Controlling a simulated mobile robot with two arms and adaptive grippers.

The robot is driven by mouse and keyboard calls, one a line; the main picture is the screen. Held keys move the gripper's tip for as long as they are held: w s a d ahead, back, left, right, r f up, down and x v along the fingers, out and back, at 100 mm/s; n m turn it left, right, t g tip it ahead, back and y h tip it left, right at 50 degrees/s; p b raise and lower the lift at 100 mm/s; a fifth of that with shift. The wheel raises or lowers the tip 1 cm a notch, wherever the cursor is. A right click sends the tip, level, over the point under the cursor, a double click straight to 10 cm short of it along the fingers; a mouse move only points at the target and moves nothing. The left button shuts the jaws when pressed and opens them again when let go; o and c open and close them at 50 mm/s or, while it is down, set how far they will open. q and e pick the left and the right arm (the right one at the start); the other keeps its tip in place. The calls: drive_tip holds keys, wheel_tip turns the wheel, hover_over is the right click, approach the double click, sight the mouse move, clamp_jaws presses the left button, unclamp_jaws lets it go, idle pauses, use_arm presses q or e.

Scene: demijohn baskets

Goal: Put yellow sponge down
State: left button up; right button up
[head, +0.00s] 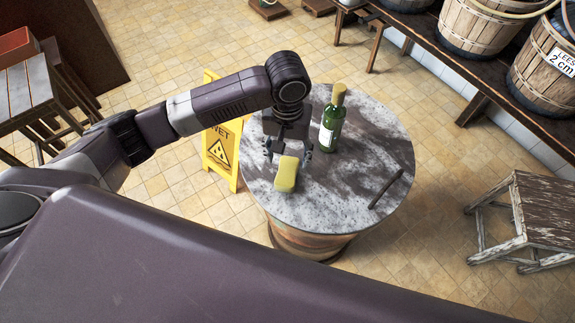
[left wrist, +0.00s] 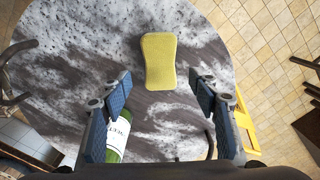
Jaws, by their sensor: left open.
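The yellow sponge (head: 286,174) lies on the round marble-topped table (head: 345,210), near its front left part. In the left wrist view the sponge (left wrist: 159,60) lies just beyond the fingertips, with bare marble around it. My left gripper (head: 288,150) points down over the table, right behind the sponge. In the left wrist view my left gripper (left wrist: 160,92) has its fingers wide apart with nothing between the tips. My right gripper is not in view.
A green bottle (head: 332,125) stands on the table close to the right of my left gripper. A thin dark stick (head: 386,188) lies near the table's right edge. A yellow wet-floor sign (head: 220,150) stands left of the table. A worn stool (head: 535,215) stands at right.

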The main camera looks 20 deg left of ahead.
sight(288, 169)
use_arm(q)
wheel_tip(288, 169, up, 5)
drive_tip(key=shift+r, duration=0.1)
idle(0.6)
